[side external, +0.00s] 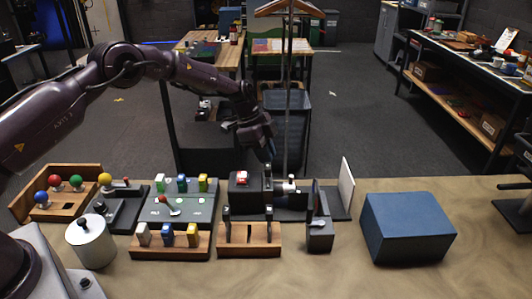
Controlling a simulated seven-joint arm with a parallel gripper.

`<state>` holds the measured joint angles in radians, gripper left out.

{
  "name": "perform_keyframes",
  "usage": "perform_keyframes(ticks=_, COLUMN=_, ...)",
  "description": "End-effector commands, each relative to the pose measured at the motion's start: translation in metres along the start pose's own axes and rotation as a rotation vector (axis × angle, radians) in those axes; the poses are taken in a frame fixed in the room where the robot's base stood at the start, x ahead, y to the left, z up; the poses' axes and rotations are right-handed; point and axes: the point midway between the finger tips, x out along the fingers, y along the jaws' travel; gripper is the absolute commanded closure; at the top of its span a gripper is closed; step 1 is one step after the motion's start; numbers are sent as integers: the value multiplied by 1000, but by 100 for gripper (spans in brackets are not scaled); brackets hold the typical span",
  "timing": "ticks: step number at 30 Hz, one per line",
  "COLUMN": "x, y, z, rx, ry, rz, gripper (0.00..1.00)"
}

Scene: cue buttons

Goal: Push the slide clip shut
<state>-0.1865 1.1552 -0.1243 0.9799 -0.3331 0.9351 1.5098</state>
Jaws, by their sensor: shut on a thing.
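My gripper (268,161) points down over the dark fixture just right of the red button (242,178). Its fingers are shut on a small dark part there, which looks like the slide clip. The fingers hide most of that part. A silver-white piece (290,188) of the same dark fixture (291,214) shows just to the right of the fingertips. How far the clip stands along its slide is too small to tell.
A wooden block with black uprights (249,241), a dark stand (319,236), a white panel (347,185) and a large blue box (408,228) are near. A panel of coloured switches (178,214) and a silver canister (91,242) are left. The table's right front is clear.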

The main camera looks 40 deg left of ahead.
Motion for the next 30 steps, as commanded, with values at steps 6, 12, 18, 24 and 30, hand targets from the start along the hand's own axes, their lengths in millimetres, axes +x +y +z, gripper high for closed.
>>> perform_keyframes(ticks=6, x=1, y=14, z=-5, rx=-3, ry=0, rz=1, gripper=100)
perform_keyframes(ticks=12, x=2, y=17, z=-6, rx=-1, ry=-1, rz=6, gripper=100)
perform_keyframes(ticks=18, x=2, y=18, z=-6, rx=-1, ry=0, rz=8, gripper=69)
perform_keyframes(ticks=24, x=3, y=17, z=-7, rx=0, ry=0, rz=7, gripper=61)
perform_keyframes(ticks=30, x=3, y=17, z=-7, rx=0, ry=0, rz=7, gripper=61)
